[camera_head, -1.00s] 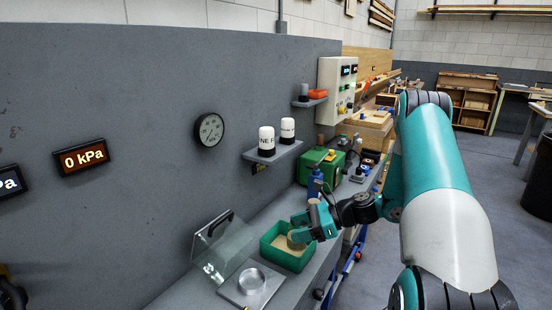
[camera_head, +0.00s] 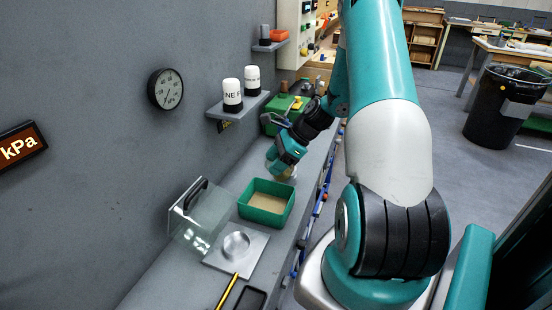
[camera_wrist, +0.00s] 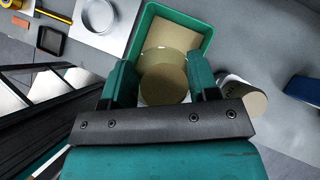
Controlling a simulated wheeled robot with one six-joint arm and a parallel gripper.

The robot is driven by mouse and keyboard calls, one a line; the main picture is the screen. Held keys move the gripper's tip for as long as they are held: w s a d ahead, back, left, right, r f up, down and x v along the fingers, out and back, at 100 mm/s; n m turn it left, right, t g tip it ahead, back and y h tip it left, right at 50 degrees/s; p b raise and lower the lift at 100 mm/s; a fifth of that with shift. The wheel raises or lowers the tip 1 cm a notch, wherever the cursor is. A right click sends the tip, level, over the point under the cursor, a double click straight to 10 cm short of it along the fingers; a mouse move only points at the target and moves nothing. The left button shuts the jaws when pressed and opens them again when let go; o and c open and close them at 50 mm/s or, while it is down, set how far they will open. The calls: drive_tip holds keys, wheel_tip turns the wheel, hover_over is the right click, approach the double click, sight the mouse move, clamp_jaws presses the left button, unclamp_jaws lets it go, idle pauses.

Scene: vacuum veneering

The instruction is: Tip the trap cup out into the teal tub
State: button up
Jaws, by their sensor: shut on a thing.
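The teal tub (camera_head: 243,207) stands on the bench with a tan layer inside, and it also shows in the wrist view (camera_wrist: 206,38). My gripper (camera_head: 279,170) is beyond the tub's far end in the head view. It is shut on a round, partly clear cup with a tan face, apparently the trap cup (camera_wrist: 163,82), seen between both fingers in the wrist view. The cup only peeks out below the gripper in the head view (camera_head: 288,177). Whether anything is left in the cup I cannot tell.
A metal plate (camera_head: 217,256) with a round dish and a clear cover with a black handle (camera_head: 190,197) lie nearer. A pencil (camera_head: 228,291) and dark tray (camera_head: 251,299) are in front. A shelf (camera_head: 238,106) juts from the wall.

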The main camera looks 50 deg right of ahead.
drive_tip(key=f, duration=0.1)
drive_tip(key=f+g+h+b, duration=0.1)
drive_tip(key=shift+w+a+f+h+b, duration=0.1)
drive_tip(key=shift+a+f+h+b, duration=0.1)
drive_tip(key=shift+f+h+b, duration=0.1)
drive_tip(key=shift+r+g+h+p, duration=0.4)
drive_tip(key=shift+g+p, duration=0.2)
drive_tip(key=shift+p, duration=0.15)
drive_tip(key=shift+w+a+g+h+p, duration=0.25)
drive_tip(key=shift+a+g+h+p, duration=0.05)
drive_tip(key=shift+g+h+p, duration=0.6)
drive_tip(key=shift+w+a+f+g+h+p, duration=0.1)
drive_tip(key=shift+f+g+h+p, duration=0.15)
drive_tip(key=shift+g+h, duration=0.3)
drive_tip(key=shift+w+a+f+g+h+p, duration=0.1)
drive_tip(key=shift+g+h+p, duration=0.25)
drive_tip(key=shift+h, duration=0.3)
drive_tip(key=shift+f+g+h, duration=0.15)
drive_tip(key=shift+g+h, duration=0.25)
